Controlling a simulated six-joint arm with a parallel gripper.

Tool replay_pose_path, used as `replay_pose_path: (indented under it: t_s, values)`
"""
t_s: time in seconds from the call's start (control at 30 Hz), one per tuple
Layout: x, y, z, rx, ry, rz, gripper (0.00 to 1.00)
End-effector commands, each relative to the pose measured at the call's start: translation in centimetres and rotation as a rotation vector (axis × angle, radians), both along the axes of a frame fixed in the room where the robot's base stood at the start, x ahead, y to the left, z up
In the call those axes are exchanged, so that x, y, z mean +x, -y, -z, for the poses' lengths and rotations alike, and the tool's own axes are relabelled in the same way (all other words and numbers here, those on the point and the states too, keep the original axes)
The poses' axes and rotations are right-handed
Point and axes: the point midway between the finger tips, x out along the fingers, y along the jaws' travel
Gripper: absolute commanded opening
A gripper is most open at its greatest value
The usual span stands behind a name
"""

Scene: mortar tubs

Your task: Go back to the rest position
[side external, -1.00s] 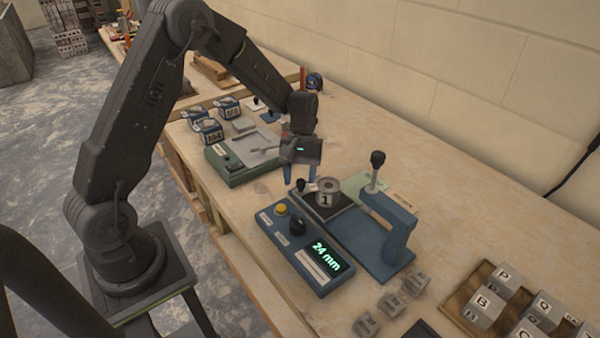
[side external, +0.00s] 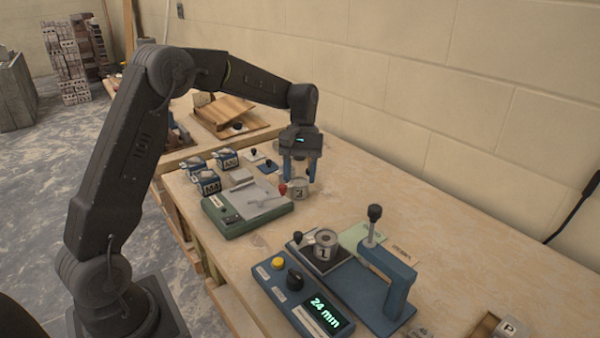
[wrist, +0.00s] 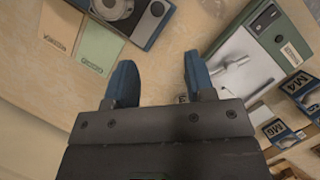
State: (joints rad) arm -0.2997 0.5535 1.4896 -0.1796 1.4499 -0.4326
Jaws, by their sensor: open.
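My gripper (side external: 300,174) is open above the back part of the bench in the side external view.
A green device (side external: 225,217) with a grey plate and several blue boxes (side external: 207,184) stand left of my gripper. The blue device's post with a black knob (side external: 374,213) rises to the right. The wall (side external: 450,110) runs behind the bench.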

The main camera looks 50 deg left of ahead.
Motion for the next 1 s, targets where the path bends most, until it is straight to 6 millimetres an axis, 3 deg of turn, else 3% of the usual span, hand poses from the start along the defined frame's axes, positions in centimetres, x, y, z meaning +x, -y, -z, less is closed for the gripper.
replay_pose_path:
  t_s: [0.3, 0.47, 0.73, 1.0]
  values:
    - [-0.1, 0.1, -0.3, 0.003, 0.007, 0.004, 0.49]
    - [-1.6, 1.5, -2.6, 0.031, 0.081, 0.063, 0.49]
    - [-8.5, 5.7, -8.3, 0.128, 0.333, 0.28, 0.49]
    - [-16.5, 8.7, -10.3, 0.233, 0.589, 0.509, 0.49]
